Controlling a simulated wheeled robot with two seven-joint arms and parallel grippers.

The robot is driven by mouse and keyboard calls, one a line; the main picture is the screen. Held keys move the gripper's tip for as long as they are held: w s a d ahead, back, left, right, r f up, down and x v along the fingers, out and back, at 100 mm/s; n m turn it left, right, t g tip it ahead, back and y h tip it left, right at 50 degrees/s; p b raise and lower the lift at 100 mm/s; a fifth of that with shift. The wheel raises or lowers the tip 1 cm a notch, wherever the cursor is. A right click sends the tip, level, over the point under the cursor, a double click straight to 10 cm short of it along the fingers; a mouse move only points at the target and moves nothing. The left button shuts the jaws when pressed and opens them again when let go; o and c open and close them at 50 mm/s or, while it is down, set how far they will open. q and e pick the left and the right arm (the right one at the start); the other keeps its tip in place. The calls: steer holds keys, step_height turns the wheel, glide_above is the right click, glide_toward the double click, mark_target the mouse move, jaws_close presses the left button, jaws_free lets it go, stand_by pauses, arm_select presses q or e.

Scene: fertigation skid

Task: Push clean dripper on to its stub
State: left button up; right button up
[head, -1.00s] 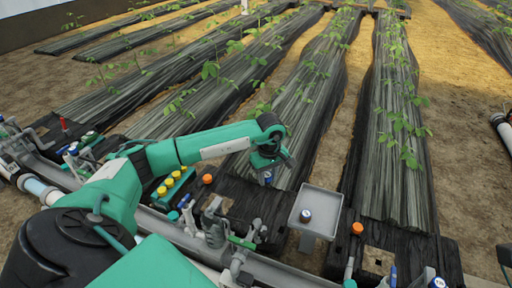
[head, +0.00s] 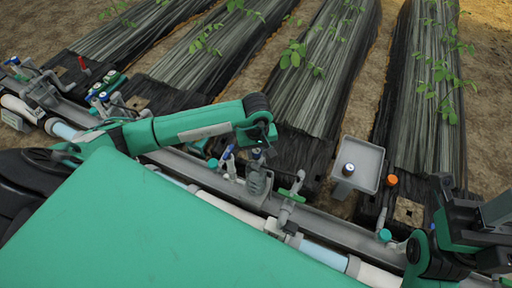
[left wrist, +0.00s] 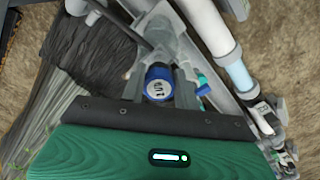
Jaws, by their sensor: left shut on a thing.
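My left gripper (head: 257,145) is shut on a blue dripper with a white marked face (left wrist: 158,88), which shows between the fingers in the left wrist view. In the head view the gripper points down just above a grey upright fitting (head: 258,180) on the pipe rail. The dripper is small and partly hidden there. I cannot tell whether it touches a stub; no stub shows clearly. Another dark-sided dripper with a pale top (head: 348,170) sits in a grey tray (head: 369,153). My right arm shows at the lower right; its fingertips do not show.
A grey pipe rail (head: 328,222) with valves and fittings runs across the front. A blue-and-white fitting (head: 228,153) stands left of the gripper. An orange cap (head: 391,180) is right of the tray. Covered plant rows (head: 323,70) lie behind.

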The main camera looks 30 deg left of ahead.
arm_select(q)
steer(key=shift+f, duration=0.5)
steer(key=shift+f, duration=0.1)
steer(key=shift+f+b, duration=0.2)
steer(key=shift+b, duration=0.2)
steer(key=shift+f, duration=0.25)
steer(key=shift+f+b, duration=0.3)
steer(key=shift+b, duration=0.2)
